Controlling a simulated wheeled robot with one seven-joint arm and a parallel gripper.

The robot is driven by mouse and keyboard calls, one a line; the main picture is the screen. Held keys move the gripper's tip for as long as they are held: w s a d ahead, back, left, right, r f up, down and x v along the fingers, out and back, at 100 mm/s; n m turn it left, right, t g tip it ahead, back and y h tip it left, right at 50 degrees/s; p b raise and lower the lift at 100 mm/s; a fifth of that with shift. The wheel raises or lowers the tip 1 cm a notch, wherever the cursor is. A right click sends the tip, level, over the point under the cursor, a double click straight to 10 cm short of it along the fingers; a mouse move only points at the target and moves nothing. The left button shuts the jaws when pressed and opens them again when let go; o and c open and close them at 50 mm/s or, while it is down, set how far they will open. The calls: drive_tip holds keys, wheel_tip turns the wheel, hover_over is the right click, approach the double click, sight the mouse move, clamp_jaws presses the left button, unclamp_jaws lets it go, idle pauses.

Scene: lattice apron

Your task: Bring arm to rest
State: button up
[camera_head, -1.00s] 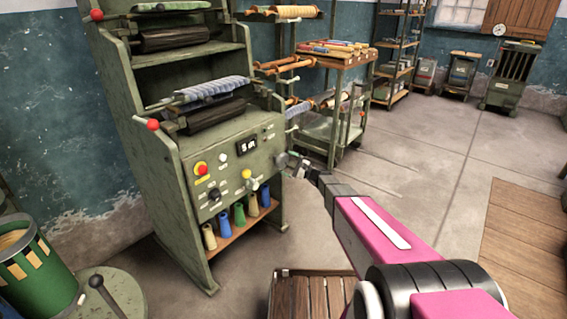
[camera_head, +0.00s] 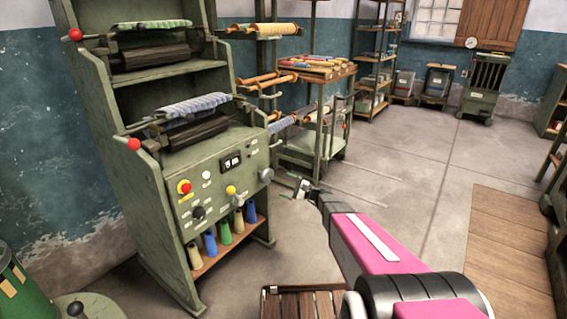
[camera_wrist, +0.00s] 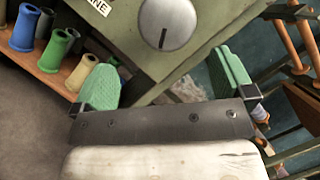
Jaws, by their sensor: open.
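My arm (camera_head: 365,245), pink with a white stripe, reaches forward from the lower right in the head view. My gripper (camera_head: 302,189) is at its far end, small in that view, in front of the green machine's lower right side. In the wrist view, my gripper (camera_wrist: 165,85) has its two green-padded fingers wide apart with nothing between them. A round grey knob (camera_wrist: 168,22) on the machine panel shows beyond the fingers, apart from them as far as I can tell.
The green machine (camera_head: 150,205) stands at left, with red-tipped levers, a control panel and several coloured spools (camera_head: 225,230) on its low shelf. A roller cart (camera_head: 310,150) stands behind. A slatted wooden crate (camera_head: 300,303) is below my arm. Open floor (camera_head: 415,180) lies to the right.

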drive_tip(key=s+f+n+g+h, duration=0.2)
drive_tip(key=s+n+g+h, duration=0.5)
drive_tip(key=s, duration=1)
drive_tip(key=s+d+r+n+h, duration=0.2)
drive_tip(key=s+d+n+h, duration=0.1)
drive_tip(key=s+d+h, duration=0.9)
drive_tip(key=shift+s+d+n, duration=0.25)
drive_tip(key=shift+d+n, duration=0.15)
drive_tip(key=shift+d, duration=0.25)
